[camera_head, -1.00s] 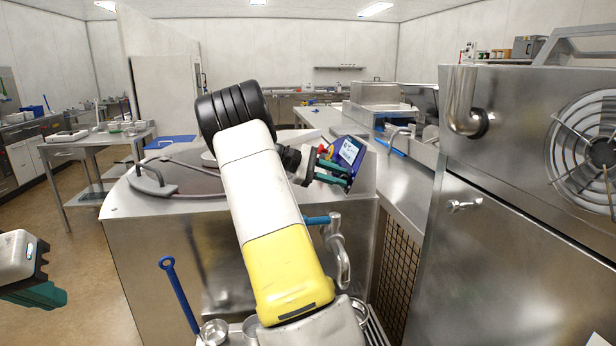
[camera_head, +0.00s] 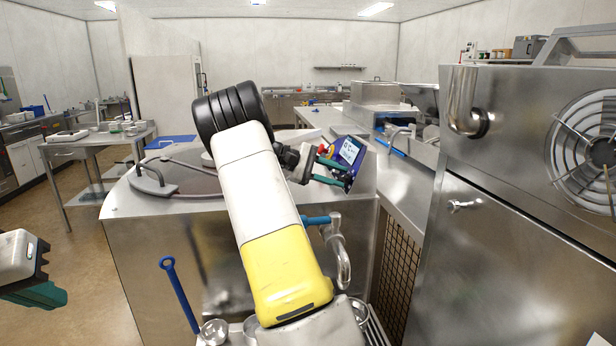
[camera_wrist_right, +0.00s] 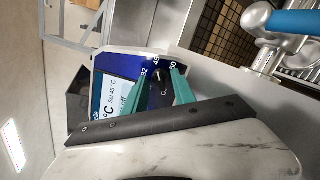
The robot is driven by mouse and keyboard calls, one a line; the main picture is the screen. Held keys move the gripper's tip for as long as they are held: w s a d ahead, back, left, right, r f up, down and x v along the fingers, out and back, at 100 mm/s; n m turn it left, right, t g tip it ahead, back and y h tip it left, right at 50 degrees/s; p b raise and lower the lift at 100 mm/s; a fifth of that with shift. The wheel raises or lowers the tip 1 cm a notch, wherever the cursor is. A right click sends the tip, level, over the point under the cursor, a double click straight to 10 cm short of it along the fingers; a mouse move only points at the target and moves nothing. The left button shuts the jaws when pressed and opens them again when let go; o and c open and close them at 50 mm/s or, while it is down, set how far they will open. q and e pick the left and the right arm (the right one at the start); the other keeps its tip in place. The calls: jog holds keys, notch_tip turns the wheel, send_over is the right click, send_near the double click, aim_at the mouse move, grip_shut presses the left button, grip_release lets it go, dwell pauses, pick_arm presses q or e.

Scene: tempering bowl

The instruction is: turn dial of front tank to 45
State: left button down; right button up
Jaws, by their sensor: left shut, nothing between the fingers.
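The front tank (camera_head: 150,250) is a steel cabinet with a blue control panel (camera_head: 350,148) at its back right corner. The panel also shows in the right wrist view (camera_wrist_right: 127,66), with a lit display (camera_wrist_right: 112,95) whose small text seems to read "Set 45 °C". A small dark dial (camera_wrist_right: 157,76) with printed numbers around it sits on the panel. My right gripper (camera_head: 341,174) is at the panel. In the right wrist view its teal fingertips (camera_wrist_right: 161,76) stand apart on either side of the dial, with gaps showing. My left gripper (camera_head: 40,295) is shut and empty at the lower left.
A steel tap with a blue handle (camera_head: 317,220) is on the tank's front, below my right arm. A blue-handled ladle (camera_head: 180,295) stands in front. A large steel machine (camera_head: 520,220) closes off the right side. Open floor lies at left.

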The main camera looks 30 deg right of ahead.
jog(key=v, duration=0.7)
jog(key=shift+w+a, duration=0.1)
jog(key=shift+a, duration=0.05)
